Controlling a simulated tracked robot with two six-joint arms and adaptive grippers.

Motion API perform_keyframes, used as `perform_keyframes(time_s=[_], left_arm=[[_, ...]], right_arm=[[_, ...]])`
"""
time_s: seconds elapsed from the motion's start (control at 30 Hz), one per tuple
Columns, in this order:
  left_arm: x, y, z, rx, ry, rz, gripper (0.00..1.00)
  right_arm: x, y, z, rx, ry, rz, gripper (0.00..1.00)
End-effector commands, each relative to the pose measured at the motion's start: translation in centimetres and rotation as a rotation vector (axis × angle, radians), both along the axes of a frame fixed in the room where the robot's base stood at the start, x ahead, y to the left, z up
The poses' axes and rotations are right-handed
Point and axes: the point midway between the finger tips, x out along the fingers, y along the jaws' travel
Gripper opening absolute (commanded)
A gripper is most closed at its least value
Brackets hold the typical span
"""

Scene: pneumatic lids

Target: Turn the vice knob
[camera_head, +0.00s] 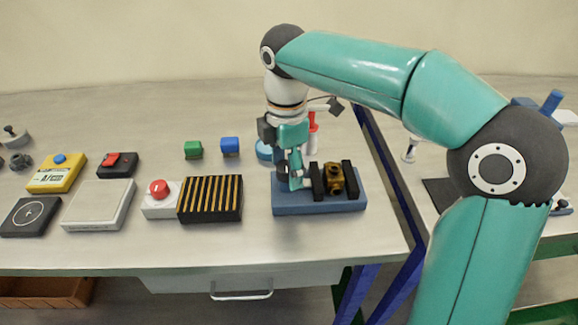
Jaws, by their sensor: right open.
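The vice (318,206) has a flat blue base and stands near the front right of the table. Its two dark upright jaws stand on either side of a brass-coloured part (335,178). My right gripper (292,180) points down at the left end of the vice, its fingers open. A small dark round piece, which may be the vice knob, shows at the fingers, but the gripper partly hides it. I cannot tell whether the fingers touch it. My left gripper is not in view.
Left of the vice are a black-and-yellow striped block (210,199), a red button on a white box (159,191), a grey plate (98,205) and a yellow box (57,173). Green (193,150) and blue (230,146) cubes lie behind. The table's front edge is close.

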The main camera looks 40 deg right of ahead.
Motion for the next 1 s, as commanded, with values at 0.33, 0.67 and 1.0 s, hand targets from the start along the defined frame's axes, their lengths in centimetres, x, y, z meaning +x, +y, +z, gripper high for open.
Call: perform_keyframes(time_s=[0.33, 0.67, 1.0], left_arm=[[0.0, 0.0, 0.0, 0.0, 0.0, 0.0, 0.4], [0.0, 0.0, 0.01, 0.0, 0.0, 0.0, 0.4], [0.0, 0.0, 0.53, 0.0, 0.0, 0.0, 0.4]], right_arm=[[0.02, 0.02, -0.03, 0.0, 0.0, 0.0, 0.51], [-0.08, -0.39, -0.06, -0.001, 0.003, -0.003, 0.07], [-0.11, 0.03, 0.03, -0.001, 0.007, -0.068, 0.07]])
